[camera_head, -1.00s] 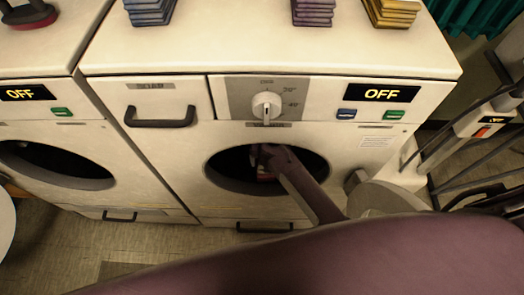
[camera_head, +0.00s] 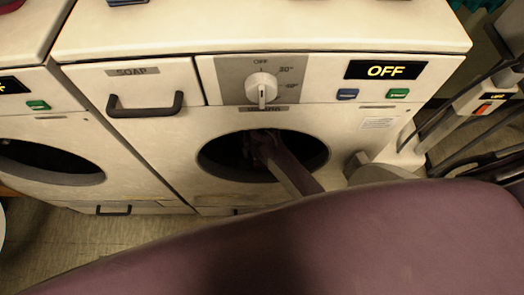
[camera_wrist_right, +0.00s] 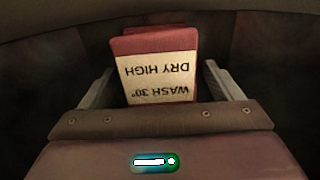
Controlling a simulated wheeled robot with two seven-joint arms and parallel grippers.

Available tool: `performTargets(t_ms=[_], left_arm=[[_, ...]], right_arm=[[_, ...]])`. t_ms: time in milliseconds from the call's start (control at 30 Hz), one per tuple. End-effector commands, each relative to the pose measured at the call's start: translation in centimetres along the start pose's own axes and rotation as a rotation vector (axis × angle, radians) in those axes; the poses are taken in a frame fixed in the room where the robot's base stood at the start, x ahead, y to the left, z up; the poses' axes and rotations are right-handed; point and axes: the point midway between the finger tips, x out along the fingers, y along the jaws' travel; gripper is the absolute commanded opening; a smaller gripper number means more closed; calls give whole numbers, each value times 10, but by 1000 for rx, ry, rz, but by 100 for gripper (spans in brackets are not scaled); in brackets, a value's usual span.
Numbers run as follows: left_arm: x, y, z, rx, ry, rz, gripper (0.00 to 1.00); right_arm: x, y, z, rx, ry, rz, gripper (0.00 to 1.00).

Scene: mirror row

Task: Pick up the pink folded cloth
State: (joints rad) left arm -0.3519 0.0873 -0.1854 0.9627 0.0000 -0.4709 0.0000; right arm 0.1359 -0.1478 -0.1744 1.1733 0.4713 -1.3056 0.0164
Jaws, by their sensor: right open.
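The pink folded cloth (camera_wrist_right: 152,43) shows in the right wrist view as a reddish folded block with a pale label reading "WASH 30° DRY HIGH" upside down. It lies inside a dark drum. My right gripper (camera_wrist_right: 159,68) is open, with one finger on each side of the cloth and a visible gap at both sides. In the head view my right gripper (camera_head: 260,146) reaches into the round opening of the middle washer (camera_head: 215,168); the cloth is hidden in the dark there. My left gripper is not in view.
The dark round rim of the opening surrounds my right arm. The washer front has a soap drawer handle (camera_head: 145,106), a dial (camera_head: 261,88) and an OFF display (camera_head: 386,70). A second washer (camera_head: 48,160) stands at the left. A rack (camera_head: 485,115) stands at the right.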

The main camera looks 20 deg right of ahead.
Motion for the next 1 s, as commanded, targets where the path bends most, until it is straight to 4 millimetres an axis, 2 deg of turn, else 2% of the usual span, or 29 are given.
performTargets(t_ms=[167,533,833,1000], left_arm=[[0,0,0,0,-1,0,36],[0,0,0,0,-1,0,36],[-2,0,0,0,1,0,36],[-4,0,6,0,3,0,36]], right_arm=[[-1,0,0,0,0,0,84],[-1,0,0,0,0,0,36],[-3,0,1,0,1,0,36],[-17,1,3,2,2,2,36]])
